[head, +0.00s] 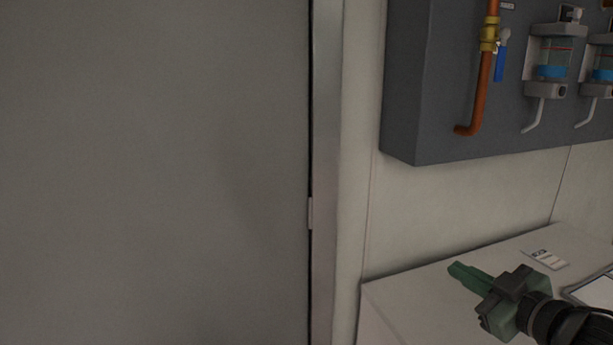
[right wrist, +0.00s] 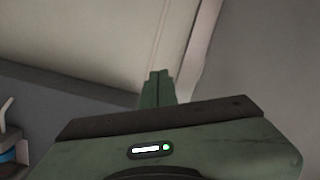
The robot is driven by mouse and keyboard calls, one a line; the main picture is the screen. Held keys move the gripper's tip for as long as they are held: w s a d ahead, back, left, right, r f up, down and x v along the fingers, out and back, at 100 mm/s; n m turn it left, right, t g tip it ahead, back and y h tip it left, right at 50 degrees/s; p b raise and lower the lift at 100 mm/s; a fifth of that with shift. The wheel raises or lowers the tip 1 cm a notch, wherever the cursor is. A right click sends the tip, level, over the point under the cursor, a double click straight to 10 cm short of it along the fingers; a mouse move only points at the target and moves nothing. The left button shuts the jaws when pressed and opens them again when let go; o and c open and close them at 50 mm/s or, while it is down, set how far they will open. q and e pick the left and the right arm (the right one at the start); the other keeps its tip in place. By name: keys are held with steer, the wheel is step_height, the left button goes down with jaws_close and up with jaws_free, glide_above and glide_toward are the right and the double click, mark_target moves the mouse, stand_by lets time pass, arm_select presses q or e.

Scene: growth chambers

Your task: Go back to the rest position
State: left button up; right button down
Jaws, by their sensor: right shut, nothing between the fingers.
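My right gripper (head: 468,275) is green and shows at the lower right of the head view, above a white worktop (head: 405,300). Its fingers point left, towards the grey door. Its fingers are together and hold nothing. In the right wrist view the closed fingers (right wrist: 158,88) stand up at the middle, in front of a pale wall. My left gripper is in neither view.
A large grey door (head: 150,170) fills the left side, with a pale frame (head: 327,170). A dark grey wall panel (head: 440,100) carries an orange pipe (head: 482,85), a blue-handled valve and dispensers (head: 553,60). A small label card (head: 544,259) lies on the worktop.

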steer(key=s+a+f+m+g+h, duration=0.2)
steer(key=s+f, duration=0.2)
steer(key=f, duration=0.9)
steer(key=s+a+f+m+g+h, duration=0.25)
steer(key=s+f+g, duration=0.25)
steer(key=s+f, duration=0.6)
steer(key=s+a+f+m+g+h, duration=0.1)
steer(key=s+a+f+m+g, duration=0.2)
steer(key=s+f, duration=0.8)
steer(key=s+f+g, duration=0.1)
steer(key=s+f, duration=0.2)
steer(key=f, duration=1)
steer(key=s+f+g, duration=0.2)
steer(key=s+f, duration=0.1)
steer(key=f, duration=1.1)
steer(key=s+d+f+n+g, duration=0.1)
steer(key=s+d+f, duration=0.2)
steer(key=s+f, duration=1)
steer(key=s, duration=0.2)
steer(key=shift+s+f, duration=0.3)
steer(key=shift+s, duration=0.05)
